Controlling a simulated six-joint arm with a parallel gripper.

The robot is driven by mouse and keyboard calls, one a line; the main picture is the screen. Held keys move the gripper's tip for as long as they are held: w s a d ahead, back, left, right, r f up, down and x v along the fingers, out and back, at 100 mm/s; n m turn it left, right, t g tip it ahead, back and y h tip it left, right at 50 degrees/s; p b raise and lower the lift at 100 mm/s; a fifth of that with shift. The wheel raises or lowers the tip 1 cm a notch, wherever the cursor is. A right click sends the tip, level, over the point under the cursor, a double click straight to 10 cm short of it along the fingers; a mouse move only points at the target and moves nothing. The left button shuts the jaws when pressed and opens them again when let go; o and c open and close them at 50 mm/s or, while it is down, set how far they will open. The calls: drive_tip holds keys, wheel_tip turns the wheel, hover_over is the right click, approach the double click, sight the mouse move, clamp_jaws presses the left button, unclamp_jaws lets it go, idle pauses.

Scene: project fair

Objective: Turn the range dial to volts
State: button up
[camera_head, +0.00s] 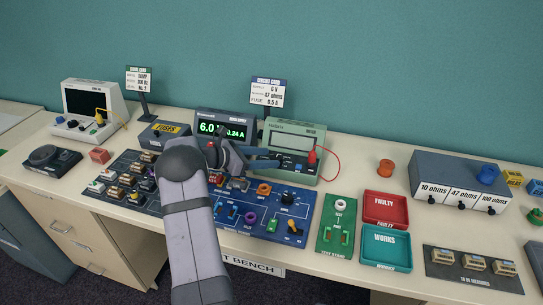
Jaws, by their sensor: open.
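The grey-green meter (316,140) stands behind the circuit board, with a blank pale screen (291,141) and a dark lower panel. A red probe (311,158) with a red lead is at its right side. My gripper (262,162) is open and reaches in front of the meter's lower left. It covers part of the panel there. I cannot make out the range dial or its setting; it is hidden or too small to tell. I cannot tell whether my gripper touches the meter.
The power supply (243,116) reading 6.0 and 0.24 A stands left of the meter. The blue circuit board (305,207) lies in front. A green test stand (349,222), red tray (398,194) and teal tray (402,233) are to the right. Bench space is free right of the meter.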

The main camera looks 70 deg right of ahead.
drive_tip(key=shift+p+x, duration=0.3)
drive_tip(key=shift+x, duration=1.1)
drive_tip(key=c, duration=1.1)
drive_tip(key=shift+o, duration=0.2)
